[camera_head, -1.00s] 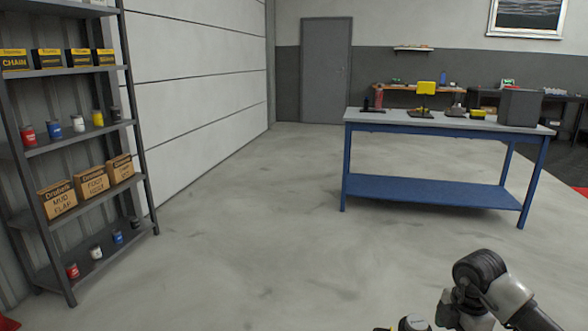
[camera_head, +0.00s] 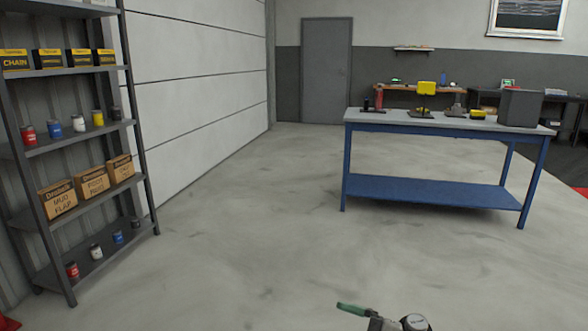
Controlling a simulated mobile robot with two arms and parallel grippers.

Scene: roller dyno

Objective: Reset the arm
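One of my arms, which seems to be the right one, shows only in a small part at the bottom edge, right of centre. A dark grey part, perhaps the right gripper (camera_head: 378,322), has a slim green piece (camera_head: 352,309) at its end, pointing left. I cannot tell whether the green piece is a fingertip or something held. A round, light-capped part of mine is just right of it. The rest of this arm is cut off by the frame. My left gripper is not in view.
A dark metal shelf (camera_head: 92,196) with boxes and cans stands at the left. A blue workbench (camera_head: 430,190) with tools and a dark grey box (camera_head: 520,107) stands at the right. The concrete floor (camera_head: 250,220) between them is clear. A grey door (camera_head: 326,70) is at the back.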

